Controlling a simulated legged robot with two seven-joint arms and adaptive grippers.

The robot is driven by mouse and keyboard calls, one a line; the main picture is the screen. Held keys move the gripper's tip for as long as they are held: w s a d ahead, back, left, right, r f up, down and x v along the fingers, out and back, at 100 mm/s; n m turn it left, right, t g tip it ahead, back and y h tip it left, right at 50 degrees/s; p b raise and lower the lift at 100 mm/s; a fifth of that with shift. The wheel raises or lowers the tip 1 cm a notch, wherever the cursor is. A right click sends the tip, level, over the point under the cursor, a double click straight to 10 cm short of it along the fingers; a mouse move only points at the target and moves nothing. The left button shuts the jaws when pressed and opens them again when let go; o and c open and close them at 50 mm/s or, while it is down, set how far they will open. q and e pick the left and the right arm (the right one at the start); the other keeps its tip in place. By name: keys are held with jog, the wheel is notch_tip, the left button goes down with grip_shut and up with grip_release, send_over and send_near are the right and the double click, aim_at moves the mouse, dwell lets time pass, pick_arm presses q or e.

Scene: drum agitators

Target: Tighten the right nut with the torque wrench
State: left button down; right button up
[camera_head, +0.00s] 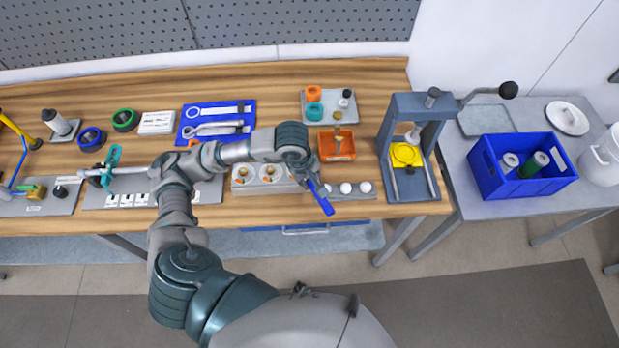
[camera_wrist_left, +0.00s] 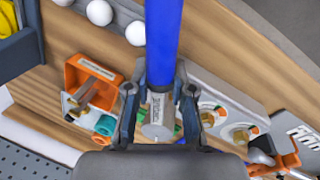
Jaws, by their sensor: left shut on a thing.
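My left gripper (camera_head: 309,178) is shut on the torque wrench (camera_head: 323,202), whose blue handle points toward the front edge of the bench. In the left wrist view the two fingers (camera_wrist_left: 159,105) clasp it, with the blue shaft (camera_wrist_left: 163,45) running up and a silver part between the fingers. A grey block (camera_head: 246,188) holds two round stations with brass nuts, left of the gripper. The right nut (camera_head: 269,171) is partly near my forearm; it also shows in the left wrist view (camera_wrist_left: 207,118). The wrench is apart from it. My right gripper is not in view.
An orange bin (camera_head: 337,155) stands behind the gripper. White balls (camera_head: 346,188) sit on a strip to its right. A press frame (camera_head: 389,130) rises at the bench's right end. A blue mat (camera_head: 190,128) holds wrenches behind my forearm.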

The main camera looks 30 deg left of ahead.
pick_arm(q)
jog(key=shift+b, duration=0.35)
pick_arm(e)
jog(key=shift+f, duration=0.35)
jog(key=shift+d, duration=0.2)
pick_arm(q)
jog(key=shift+f+b, duration=1.05)
jog(key=shift+b, duration=0.15)
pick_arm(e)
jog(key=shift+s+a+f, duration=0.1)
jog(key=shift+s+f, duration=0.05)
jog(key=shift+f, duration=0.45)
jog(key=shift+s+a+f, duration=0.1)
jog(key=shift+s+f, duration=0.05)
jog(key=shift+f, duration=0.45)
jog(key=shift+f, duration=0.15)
